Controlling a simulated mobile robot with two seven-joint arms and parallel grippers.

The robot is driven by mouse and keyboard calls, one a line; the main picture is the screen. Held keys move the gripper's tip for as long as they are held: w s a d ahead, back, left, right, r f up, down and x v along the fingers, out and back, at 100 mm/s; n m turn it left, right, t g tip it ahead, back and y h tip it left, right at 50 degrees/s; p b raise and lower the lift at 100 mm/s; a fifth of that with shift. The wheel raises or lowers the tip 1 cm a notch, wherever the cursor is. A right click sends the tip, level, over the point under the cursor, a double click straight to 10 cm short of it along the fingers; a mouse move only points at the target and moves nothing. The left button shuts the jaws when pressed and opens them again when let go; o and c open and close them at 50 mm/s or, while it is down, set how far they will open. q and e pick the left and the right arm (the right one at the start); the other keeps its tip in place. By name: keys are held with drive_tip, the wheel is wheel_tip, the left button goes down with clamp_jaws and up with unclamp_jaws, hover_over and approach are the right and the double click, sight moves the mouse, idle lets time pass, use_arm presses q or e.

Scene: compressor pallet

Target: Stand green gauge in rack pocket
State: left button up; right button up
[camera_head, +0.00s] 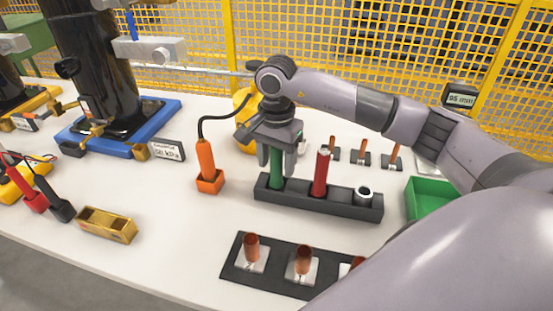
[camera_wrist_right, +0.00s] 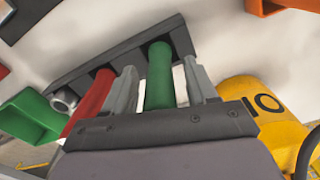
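The green gauge (camera_head: 277,172) is a plain green cylinder standing upright in the left end pocket of the dark rack (camera_head: 340,207). My right gripper (camera_head: 277,158) points down over it, with one finger on each side. In the right wrist view, the green gauge (camera_wrist_right: 160,78) is between the two fingers (camera_wrist_right: 160,88), with a narrow gap on both sides, so the gripper is open around it. The gauge's upper end is hidden by the gripper body. A red gauge (camera_head: 321,173) stands in the rack's middle. My left gripper is not in view.
A black-and-white cylindrical piece (camera_head: 364,193) sits at the rack's right end. An orange holder with a corded tool (camera_head: 207,170) stands left of the rack. A dark tray (camera_head: 238,270) with copper pieces lies in front. A green bin (camera_head: 428,197) is at right.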

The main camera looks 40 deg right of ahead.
wheel_tip(320, 180, up, 6)
drive_tip(key=shift+r, duration=0.6)
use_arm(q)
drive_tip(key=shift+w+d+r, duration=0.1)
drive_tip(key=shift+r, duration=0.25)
